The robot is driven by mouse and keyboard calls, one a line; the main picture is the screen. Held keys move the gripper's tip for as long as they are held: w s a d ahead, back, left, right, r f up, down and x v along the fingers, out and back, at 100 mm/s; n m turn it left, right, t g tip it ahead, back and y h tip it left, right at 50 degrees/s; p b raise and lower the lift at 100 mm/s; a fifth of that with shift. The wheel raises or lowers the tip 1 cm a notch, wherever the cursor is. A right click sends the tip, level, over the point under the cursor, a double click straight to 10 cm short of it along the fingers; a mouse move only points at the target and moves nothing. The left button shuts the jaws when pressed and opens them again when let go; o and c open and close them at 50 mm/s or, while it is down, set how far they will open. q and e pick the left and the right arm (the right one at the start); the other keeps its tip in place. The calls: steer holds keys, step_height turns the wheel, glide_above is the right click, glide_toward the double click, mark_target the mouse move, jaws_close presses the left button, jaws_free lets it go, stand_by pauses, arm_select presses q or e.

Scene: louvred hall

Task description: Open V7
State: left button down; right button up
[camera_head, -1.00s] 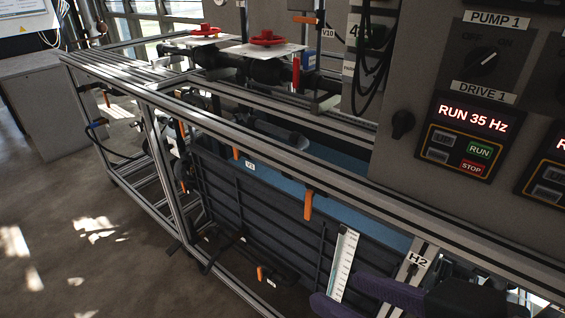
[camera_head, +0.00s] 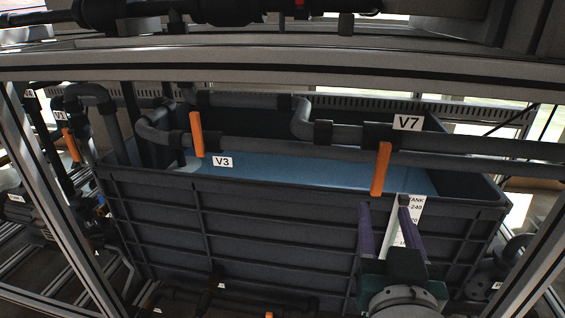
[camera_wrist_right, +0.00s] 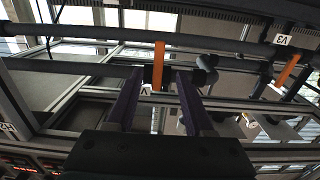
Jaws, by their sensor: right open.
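The V7 valve has an orange lever (camera_head: 381,168) that hangs nearly straight down, across its horizontal dark pipe. Its white V7 label (camera_head: 407,123) is just above and to the right. My right gripper (camera_head: 384,208) points up at the lever from below, its purple fingers apart. The lever's lower end appears just above the fingertips in the head view. In the right wrist view the lever (camera_wrist_right: 158,66) stands between and beyond the two open fingers (camera_wrist_right: 157,83); I see no contact. My left gripper is not in view.
A similar orange lever (camera_head: 196,134) with a V3 label (camera_head: 222,162) is to the left; another orange lever (camera_head: 71,145) is farther left. A dark tank (camera_head: 250,225) with blue water lies below the pipes. A metal frame beam (camera_head: 290,67) crosses above.

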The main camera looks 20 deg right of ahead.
mark_target(379, 183)
steer(key=b+x, duration=0.3)
steer(key=x, duration=0.4)
steer(key=shift+d+f, duration=0.1)
steer(key=shift+d, duration=0.05)
steer(key=shift+w+d, duration=0.15)
steer(key=shift+w, duration=0.05)
steer(key=shift+r, duration=0.2)
steer(key=shift+w+d, duration=0.1)
steer(key=shift+w, duration=0.15)
steer(key=shift+w+d, duration=0.3)
steer(key=shift+w, duration=0.25)
jaws_close()
